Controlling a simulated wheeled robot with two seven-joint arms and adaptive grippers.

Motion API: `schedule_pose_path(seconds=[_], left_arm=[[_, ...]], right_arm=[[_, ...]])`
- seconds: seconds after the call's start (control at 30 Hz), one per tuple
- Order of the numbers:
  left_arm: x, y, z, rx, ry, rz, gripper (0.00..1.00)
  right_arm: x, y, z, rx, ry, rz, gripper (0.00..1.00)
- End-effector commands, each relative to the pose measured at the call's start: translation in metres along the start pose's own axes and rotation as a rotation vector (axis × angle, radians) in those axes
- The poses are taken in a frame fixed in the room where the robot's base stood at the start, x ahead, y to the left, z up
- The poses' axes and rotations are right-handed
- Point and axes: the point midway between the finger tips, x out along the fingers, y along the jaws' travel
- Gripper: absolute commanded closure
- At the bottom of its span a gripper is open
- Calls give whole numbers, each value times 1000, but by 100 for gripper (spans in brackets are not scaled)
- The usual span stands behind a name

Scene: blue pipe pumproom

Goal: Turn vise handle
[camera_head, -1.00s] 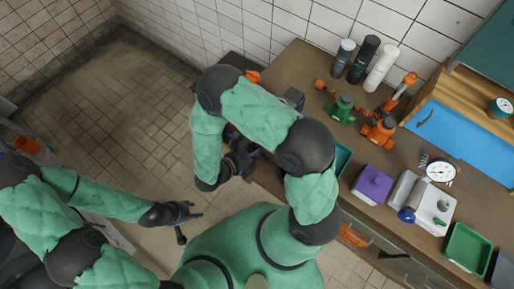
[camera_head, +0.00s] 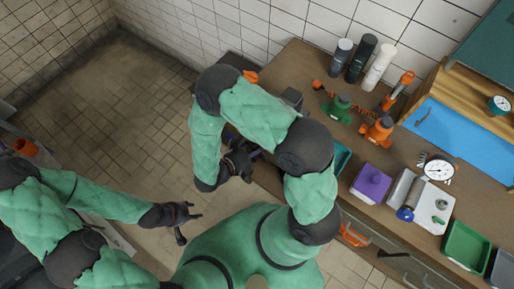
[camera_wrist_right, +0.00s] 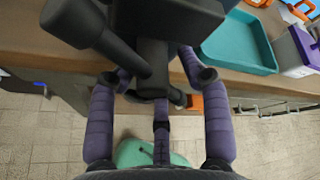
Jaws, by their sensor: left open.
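The dark grey vise (camera_wrist_right: 165,20) fills the top of the right wrist view at the bench's edge. Its handle (camera_wrist_right: 112,42) is a thick dark bar slanting from upper left towards the screw end. In the head view only a dark top part of the vise (camera_head: 292,98) shows; my right arm hides the rest. My right gripper (camera_wrist_right: 160,85) has purple-grey fingers on both sides of the vise's screw end and one finger below the middle. Whether they grip the handle is unclear. My left gripper (camera_head: 190,217) is open and empty over the floor, away from the bench.
A teal tray (camera_wrist_right: 240,45) lies right of the vise.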

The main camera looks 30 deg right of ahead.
Motion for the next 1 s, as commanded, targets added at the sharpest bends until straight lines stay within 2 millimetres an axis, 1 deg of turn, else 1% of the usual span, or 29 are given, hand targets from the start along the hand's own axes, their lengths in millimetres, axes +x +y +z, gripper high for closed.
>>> schedule_pose_path(seconds=[0.17,1.0], left_arm=[[-2,1,0,0,0,0,52],[-22,8,1,0,0,0,52]], right_arm=[[-3,-3,1,1,0,-7,56],[-54,-3,0,0,-2,0,56]])
